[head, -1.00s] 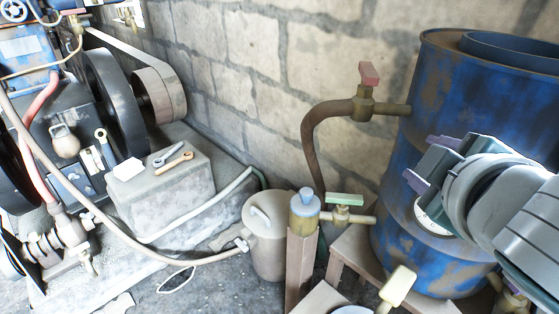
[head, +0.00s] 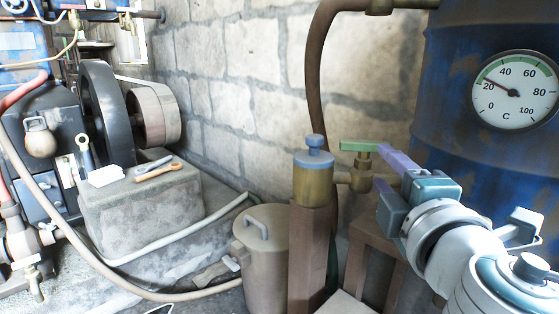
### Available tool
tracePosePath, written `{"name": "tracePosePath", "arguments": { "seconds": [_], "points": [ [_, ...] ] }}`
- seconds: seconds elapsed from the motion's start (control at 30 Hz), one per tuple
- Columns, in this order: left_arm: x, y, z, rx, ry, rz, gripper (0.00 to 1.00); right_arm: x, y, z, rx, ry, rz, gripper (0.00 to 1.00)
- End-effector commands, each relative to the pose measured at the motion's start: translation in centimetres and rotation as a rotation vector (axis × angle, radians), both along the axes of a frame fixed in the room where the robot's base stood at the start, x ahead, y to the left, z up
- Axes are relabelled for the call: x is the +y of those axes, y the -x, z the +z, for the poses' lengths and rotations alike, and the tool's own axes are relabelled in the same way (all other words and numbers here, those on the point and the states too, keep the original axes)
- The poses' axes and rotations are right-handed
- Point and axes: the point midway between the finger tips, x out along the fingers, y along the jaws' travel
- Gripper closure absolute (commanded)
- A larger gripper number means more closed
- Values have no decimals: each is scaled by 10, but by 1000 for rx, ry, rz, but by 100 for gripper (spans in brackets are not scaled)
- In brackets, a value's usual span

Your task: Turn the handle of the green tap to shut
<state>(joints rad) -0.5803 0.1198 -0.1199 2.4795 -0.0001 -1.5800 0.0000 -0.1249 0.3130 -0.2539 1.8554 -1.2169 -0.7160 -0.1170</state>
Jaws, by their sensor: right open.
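The green tap handle (head: 358,146) sits on top of a brass tap body (head: 360,178), beside a brass cylinder with a blue cap (head: 313,165). The handle's bar lies roughly level, along the line of the tap's short pipe. My right gripper (head: 381,168) comes in from the right, with its purple fingers apart and nothing held between them. Its upper fingertip is close to the right end of the handle and overlaps it in the picture; I cannot tell whether they touch. The fingers partly hide the pipe behind. My left gripper is out of view.
A blue drum (head: 450,100) with a dial gauge (head: 515,92) stands behind my right arm. A brown pipe (head: 319,80) runs down the wall behind the tap. A lidded can (head: 265,255) stands left of the wooden post (head: 312,250).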

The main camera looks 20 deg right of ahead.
Motion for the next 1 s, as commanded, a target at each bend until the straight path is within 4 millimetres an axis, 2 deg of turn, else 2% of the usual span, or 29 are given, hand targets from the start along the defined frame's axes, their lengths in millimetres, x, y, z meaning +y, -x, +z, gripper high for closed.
{"name": "tracePosePath", "arguments": {
  "seconds": [0.3,0.5,0.87,1.0],
  "points": [
    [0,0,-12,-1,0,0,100,-23,-54,0,-3,1,-3,50],
    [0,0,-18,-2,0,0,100,-32,-77,0,-1,-2,-2,50],
    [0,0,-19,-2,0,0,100,-35,-84,1,0,-2,-2,50],
    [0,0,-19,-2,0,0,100,-35,-83,1,0,-2,-2,62]
  ]
}}
